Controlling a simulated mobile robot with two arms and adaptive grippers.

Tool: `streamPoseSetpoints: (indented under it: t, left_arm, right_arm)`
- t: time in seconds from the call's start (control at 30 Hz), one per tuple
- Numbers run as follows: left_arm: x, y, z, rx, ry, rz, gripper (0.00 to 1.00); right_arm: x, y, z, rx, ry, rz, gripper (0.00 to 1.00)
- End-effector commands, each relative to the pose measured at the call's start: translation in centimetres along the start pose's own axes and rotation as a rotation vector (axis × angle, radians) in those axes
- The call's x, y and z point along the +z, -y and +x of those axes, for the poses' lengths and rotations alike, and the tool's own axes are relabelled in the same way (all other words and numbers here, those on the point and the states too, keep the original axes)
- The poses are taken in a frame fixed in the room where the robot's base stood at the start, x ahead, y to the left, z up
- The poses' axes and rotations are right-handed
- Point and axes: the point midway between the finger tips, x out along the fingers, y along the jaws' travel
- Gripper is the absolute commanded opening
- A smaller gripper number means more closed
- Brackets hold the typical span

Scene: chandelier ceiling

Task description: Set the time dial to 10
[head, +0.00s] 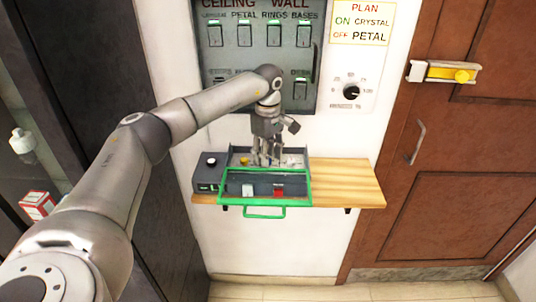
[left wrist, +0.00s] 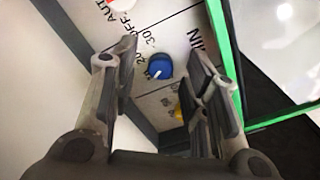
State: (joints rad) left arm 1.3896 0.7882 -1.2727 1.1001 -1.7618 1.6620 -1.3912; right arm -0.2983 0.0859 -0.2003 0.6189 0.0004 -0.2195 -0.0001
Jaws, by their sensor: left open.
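The blue time dial (left wrist: 159,68) shows in the left wrist view, on a pale panel with printed minute marks beside it. Its white pointer mark is small, and I cannot tell which number it meets. In the head view the dial is hidden behind my left gripper (head: 265,160). That gripper points down into the grey box (head: 229,158) on the shelf. In the left wrist view its fingers (left wrist: 163,72) are open, with the dial between and beyond the tips. I cannot tell whether they touch it. My right gripper is not in view.
A green-framed clear cover (head: 311,188) stands at the box's front. A yellow knob (left wrist: 179,112) is close to the dial. A black unit (head: 210,181) adjoins the box on the left. The wooden shelf (head: 345,184) is clear at right. A switch panel (head: 261,54) hangs above.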

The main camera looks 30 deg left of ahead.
Motion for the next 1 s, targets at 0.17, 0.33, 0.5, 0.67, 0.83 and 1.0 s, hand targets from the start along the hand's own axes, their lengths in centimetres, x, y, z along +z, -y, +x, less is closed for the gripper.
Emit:
streamPoseSetpoints:
  t: [0.17, 0.33, 0.5, 0.67, 0.83, 1.0]
  left_arm:
    - [0.0, -0.1, -2.6, 0.006, 0.0, 0.0, 0.42]
    - [0.1, -0.1, -6.4, 0.006, 0.001, 0.001, 0.42]
    - [0.1, -0.1, -9.6, 0.005, 0.001, 0.0, 0.42]
    - [0.0, -0.1, -11.3, 0.003, 0.001, 0.0, 0.42]
    - [0.0, -0.1, -11.8, 0.002, 0.001, 0.001, 0.42]
    - [0.0, -0.1, -11.8, 0.002, 0.001, 0.001, 0.42]
  right_arm:
    - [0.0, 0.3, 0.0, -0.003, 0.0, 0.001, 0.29]
    - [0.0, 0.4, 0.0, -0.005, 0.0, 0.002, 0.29]
    - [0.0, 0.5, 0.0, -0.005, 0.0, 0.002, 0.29]
    - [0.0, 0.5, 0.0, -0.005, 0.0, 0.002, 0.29]
    - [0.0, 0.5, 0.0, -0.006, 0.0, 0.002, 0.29]
    - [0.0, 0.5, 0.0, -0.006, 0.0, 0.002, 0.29]
